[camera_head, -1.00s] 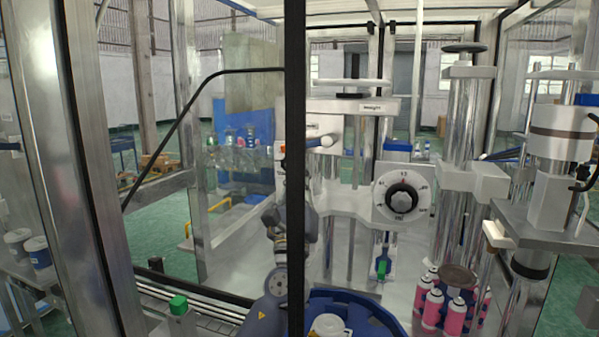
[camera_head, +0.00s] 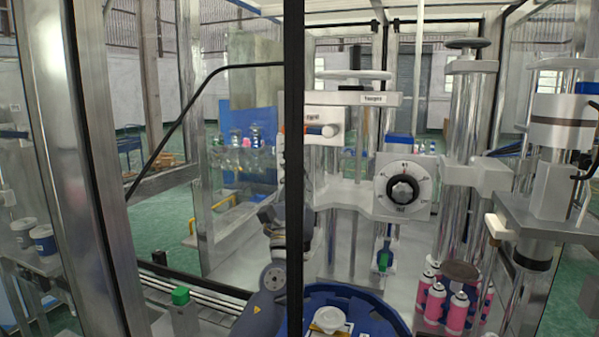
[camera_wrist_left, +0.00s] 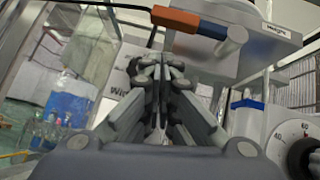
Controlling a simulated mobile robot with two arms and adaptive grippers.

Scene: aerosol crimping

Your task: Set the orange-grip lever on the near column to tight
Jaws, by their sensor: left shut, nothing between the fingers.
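The orange-grip lever (camera_wrist_left: 176,19) shows at the top of the left wrist view, with a black rod at its left and a blue-grey end at its right. It lies across the front of a pale block. In the head view the lever (camera_head: 314,129) is small, just right of the black post. My left gripper (camera_wrist_left: 160,66) is shut and empty, below the lever and apart from it in the picture. In the head view the black post hides much of my left gripper. My right gripper is not in view. The lever's tight or loose setting is not readable.
A black frame post (camera_head: 295,170) stands in front of my left arm. A numbered dial (camera_head: 404,187) sits right of the lever. A blue round tray (camera_head: 375,318) is below, with pink cans (camera_head: 436,300) to its right. A white handwheel (camera_head: 353,75) tops the near column.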

